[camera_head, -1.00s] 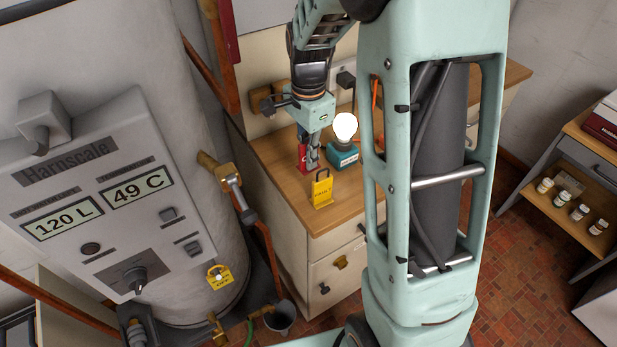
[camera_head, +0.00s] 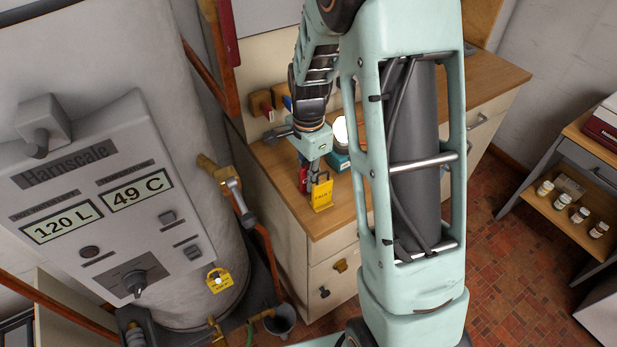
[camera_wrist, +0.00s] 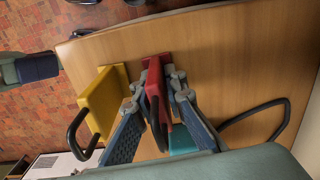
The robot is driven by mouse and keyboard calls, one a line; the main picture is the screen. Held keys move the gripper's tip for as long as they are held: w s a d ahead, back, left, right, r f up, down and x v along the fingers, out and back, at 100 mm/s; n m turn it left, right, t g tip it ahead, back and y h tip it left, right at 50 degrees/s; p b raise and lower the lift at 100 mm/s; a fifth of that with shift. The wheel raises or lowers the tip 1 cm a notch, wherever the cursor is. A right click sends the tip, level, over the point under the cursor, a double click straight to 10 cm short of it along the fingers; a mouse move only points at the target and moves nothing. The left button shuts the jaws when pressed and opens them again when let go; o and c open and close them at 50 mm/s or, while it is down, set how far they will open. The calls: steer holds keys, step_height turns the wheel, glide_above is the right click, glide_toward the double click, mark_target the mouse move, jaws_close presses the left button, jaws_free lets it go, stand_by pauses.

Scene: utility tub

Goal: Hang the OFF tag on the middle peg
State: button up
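A red tag (camera_wrist: 157,75) with a dark loop is between the fingers of my gripper (camera_wrist: 162,88) in the wrist view. The fingers look closed against its two sides; its lettering cannot be read. In the head view the red tag (camera_head: 303,179) is partly hidden by my gripper (camera_head: 313,186), low at the wooden counter. A yellow tag (camera_head: 322,194) with a dark loop stands close beside it; it also shows in the wrist view (camera_wrist: 100,98). I cannot make out which peg is the middle one.
The wooden counter (camera_head: 335,222) has its front edge close to the tags. A teal-based object with a white globe (camera_head: 340,133) stands behind my gripper. The boiler panel (camera_head: 100,205) fills the left.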

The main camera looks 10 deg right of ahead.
steer(key=shift+o, duration=1.2)
steer(key=shift+w+r, duration=0.1)
steer(key=shift+r, duration=0.25)
step_height(320, 180, up, 10)
steer(key=shift+s+d+r, duration=0.15)
steer(key=shift+s+d, duration=0.15)
steer(key=shift+s, duration=0.1)
